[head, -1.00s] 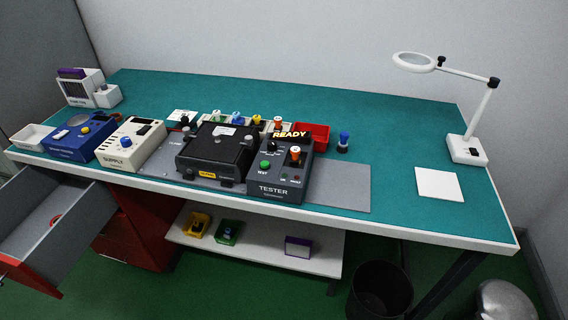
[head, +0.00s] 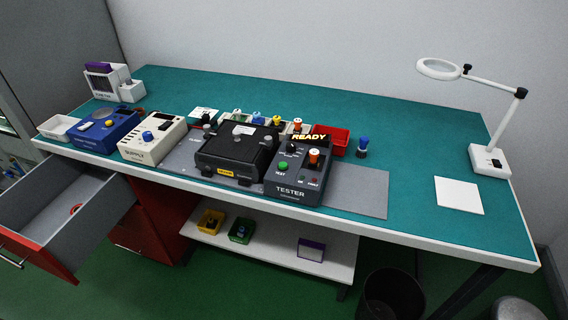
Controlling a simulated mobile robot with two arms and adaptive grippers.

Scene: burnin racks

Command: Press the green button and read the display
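The dark grey tester box (head: 291,196) stands near the front edge of the bench, right of a black fixture box. Its green button (head: 283,167) sits on the sloped top, above the word TEST. An orange-topped knob (head: 314,157) and a black dial (head: 291,147) are also on the tester. Neither of my grippers shows in the head view.
The black fixture box (head: 228,158), cream supply unit (head: 150,148) and blue unit (head: 105,133) line the bench left of the tester. A red bin (head: 331,139) stands behind it. A drawer (head: 65,208) hangs open at lower left. The bench's right side (head: 420,160) is mostly clear.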

